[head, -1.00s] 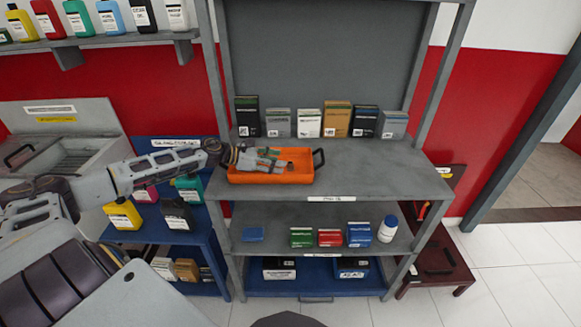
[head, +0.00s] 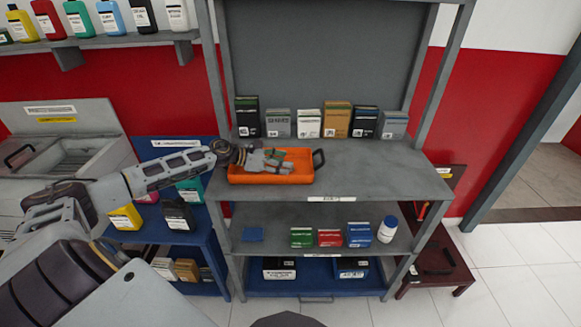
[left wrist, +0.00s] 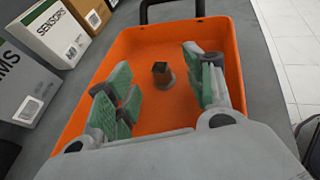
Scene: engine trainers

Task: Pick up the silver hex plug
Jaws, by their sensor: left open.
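The hex plug (left wrist: 163,76) stands on the floor of the orange tray (left wrist: 107,73) in the left wrist view. It looks dark grey, with a square dark top and a wider round base. My left gripper (left wrist: 160,93) is open, its green-padded fingers on either side of the plug in that view, with the plug a little beyond them and apart from both. In the head view my left gripper (head: 275,159) is over the orange tray (head: 270,179), and the plug is hidden there. My right gripper is not in view.
The tray stands on the grey shelf's upper surface (head: 375,175). A row of boxes (head: 309,124) lines its back edge. The tray's dark handle (head: 319,160) rises at the right. The surface right of the tray is clear.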

